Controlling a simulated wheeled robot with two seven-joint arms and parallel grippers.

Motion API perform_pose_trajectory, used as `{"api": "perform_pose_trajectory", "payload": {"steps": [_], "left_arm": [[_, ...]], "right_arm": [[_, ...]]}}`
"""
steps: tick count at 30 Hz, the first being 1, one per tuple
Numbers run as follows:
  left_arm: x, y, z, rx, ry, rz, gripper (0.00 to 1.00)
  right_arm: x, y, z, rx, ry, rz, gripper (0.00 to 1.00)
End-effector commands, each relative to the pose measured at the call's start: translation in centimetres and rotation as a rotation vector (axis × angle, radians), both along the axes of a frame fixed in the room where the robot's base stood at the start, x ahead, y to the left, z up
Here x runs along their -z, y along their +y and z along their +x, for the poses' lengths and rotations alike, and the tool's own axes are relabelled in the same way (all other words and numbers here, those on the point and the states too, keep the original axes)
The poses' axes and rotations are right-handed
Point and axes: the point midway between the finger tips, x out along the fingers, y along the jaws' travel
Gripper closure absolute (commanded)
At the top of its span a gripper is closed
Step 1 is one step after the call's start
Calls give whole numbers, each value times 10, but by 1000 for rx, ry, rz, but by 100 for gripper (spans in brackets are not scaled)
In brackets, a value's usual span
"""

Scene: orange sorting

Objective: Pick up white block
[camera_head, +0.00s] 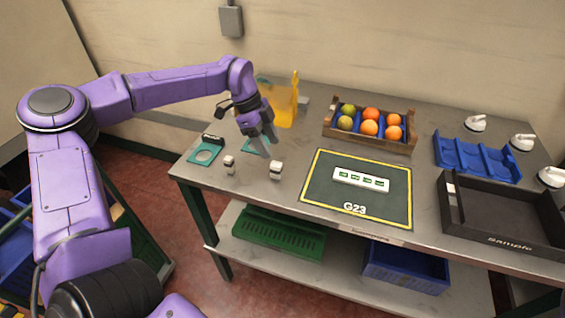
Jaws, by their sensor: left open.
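Two small white blocks with dark bands stand on the grey table near its left front edge, one to the left (229,164) and one to the right (276,170). My left gripper (268,147) is open, pointing down, just above and behind the right white block; nothing shows between its fingers. It appears apart from the block, though the exact gap is hard to tell. A flat white strip (361,179) with green markings lies on the dark green mat (325,190) marked G23. My right gripper is not in view.
A wooden crate (370,144) of oranges and green fruit stands behind the mat. A yellow bin (283,102) is behind my gripper, and teal holders (206,151) lie at left. A blue tray (476,158) and black Sample tray (505,244) are at right.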

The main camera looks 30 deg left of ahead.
Motion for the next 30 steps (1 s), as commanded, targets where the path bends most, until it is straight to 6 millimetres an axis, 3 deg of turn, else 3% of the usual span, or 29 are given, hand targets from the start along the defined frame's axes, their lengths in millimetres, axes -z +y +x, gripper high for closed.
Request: {"api": "perform_pose_trajectory", "payload": {"steps": [3, 8, 15, 24, 29, 30], "left_arm": [[20, -3, -4, -10, 4, -1, 45], [37, -6, -6, -18, 1, -1, 45], [74, -26, -8, -15, 3, 1, 45], [84, -30, -6, -15, -2, -1, 45], [84, -30, -6, -15, -2, -1, 97], [84, -30, -6, -15, -2, -1, 100]], "right_arm": [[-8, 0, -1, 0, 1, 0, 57], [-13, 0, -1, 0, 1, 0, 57], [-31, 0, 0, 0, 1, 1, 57], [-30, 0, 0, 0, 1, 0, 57], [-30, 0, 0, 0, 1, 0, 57], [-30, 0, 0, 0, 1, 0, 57]]}}
